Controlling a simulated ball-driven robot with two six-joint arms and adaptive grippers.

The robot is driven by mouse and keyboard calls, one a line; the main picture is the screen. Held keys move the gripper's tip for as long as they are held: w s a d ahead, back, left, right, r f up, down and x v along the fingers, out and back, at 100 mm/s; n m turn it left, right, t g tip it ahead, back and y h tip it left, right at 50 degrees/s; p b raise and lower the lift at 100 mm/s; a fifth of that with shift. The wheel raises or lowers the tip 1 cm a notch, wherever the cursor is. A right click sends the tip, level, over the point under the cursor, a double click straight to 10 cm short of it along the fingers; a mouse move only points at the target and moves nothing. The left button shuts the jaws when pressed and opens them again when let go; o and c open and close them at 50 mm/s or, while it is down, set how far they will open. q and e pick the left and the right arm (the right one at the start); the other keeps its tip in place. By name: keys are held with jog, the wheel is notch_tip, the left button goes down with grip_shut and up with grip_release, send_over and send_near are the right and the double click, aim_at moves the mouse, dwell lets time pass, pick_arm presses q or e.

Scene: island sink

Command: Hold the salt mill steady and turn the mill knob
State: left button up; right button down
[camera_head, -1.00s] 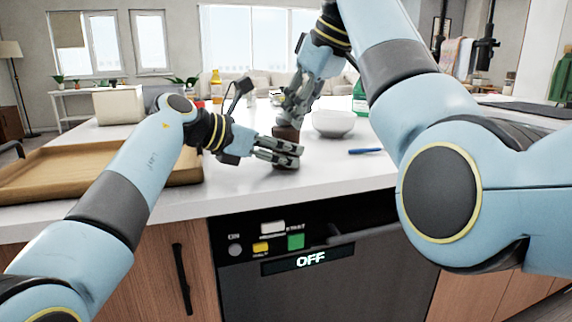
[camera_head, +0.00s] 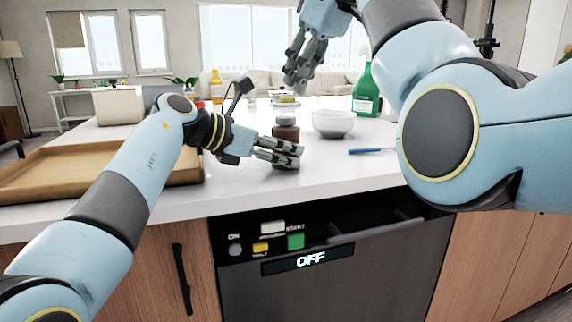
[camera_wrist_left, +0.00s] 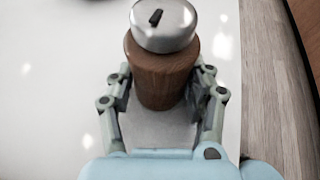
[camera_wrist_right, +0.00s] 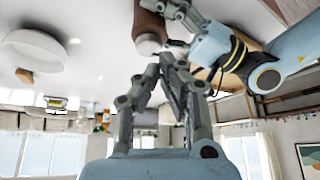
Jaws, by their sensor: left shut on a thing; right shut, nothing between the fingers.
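The salt mill (camera_head: 287,133) stands upright on the white counter, a brown wooden body with a silver knob (camera_head: 288,119) on top. In the left wrist view the knob (camera_wrist_left: 164,25) bears a small dark mark, and the wooden body (camera_wrist_left: 160,80) sits between the fingers. My left gripper (camera_head: 279,152) is shut on the mill's body from the left, low down. My right gripper (camera_head: 294,82) is shut and empty, above the mill and apart from it. In the right wrist view its fingers (camera_wrist_right: 165,72) are together, with the mill (camera_wrist_right: 148,28) beyond them.
A white bowl (camera_head: 333,124) stands right of the mill, with a blue pen-like item (camera_head: 366,151) in front of it. A green spray bottle (camera_head: 366,92) stands behind. A wooden tray (camera_head: 60,172) lies at the left. The dishwasher (camera_head: 330,262) is below the counter edge.

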aim_at(290, 129)
notch_tip(290, 129, down, 6)
jog(key=w+d, duration=0.1)
jog(key=w, duration=0.1)
jog(key=shift+w+d, duration=0.35)
jog(key=shift+d, duration=0.05)
jog(key=shift+f, duration=0.1)
dwell(0.6)
jog(key=shift+s+a, duration=0.4)
jog(key=shift+s, duration=0.1)
dwell(0.3)
jog(key=shift+s+a, duration=0.45)
jog(key=shift+a, duration=0.1)
jog(key=shift+a, duration=0.15)
jog(key=shift+s, duration=0.15)
dwell(0.3)
